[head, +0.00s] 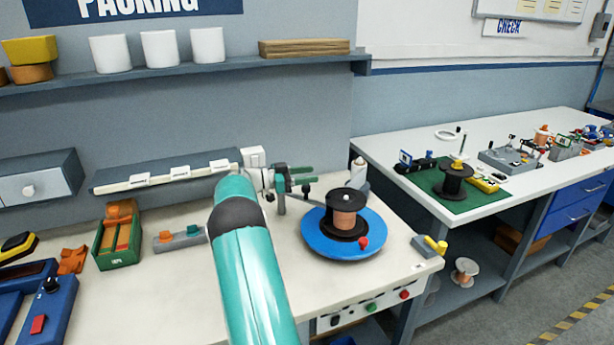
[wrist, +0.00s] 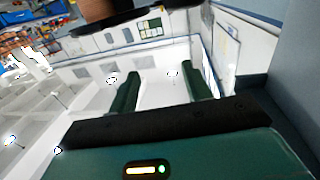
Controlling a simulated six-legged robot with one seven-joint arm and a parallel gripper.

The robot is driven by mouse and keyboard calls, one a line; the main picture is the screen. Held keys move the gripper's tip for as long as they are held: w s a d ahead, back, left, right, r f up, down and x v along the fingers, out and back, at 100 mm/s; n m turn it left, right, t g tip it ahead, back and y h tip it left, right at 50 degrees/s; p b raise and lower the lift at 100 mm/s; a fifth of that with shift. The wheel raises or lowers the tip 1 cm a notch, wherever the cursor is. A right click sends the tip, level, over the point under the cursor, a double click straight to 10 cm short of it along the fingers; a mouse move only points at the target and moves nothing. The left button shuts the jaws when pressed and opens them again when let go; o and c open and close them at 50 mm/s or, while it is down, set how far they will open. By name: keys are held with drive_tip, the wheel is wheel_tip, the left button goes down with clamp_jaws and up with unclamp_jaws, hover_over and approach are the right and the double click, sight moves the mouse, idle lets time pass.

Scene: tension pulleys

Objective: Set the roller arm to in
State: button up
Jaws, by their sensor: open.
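My gripper (head: 311,176) is over the near bench in the head view, just left of and above a black spool with copper-coloured winding (head: 344,222). The spool stands upright on a blue round turntable (head: 375,236) with a red knob (head: 363,242) near its front edge. The gripper's two green fingers are apart with nothing between them; they also show in the wrist view (wrist: 160,72). The spool's underside edge shows at the top of the wrist view (wrist: 110,26). A thin grey post (head: 281,203) stands below the gripper. I cannot tell which part is the roller arm.
A white bottle (head: 358,172) stands behind the turntable. A grey block with a yellow handle (head: 430,244) sits at the bench's right corner. A green bin (head: 118,240) and a grey block with coloured parts (head: 180,238) are at left. The bench front has buttons (head: 371,308).

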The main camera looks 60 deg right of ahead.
drive_tip(key=s+a+r, duration=0.5)
drive_tip(key=a+r, duration=0.1)
drive_tip(key=a, duration=0.3)
drive_tip(key=shift+a, duration=0.25)
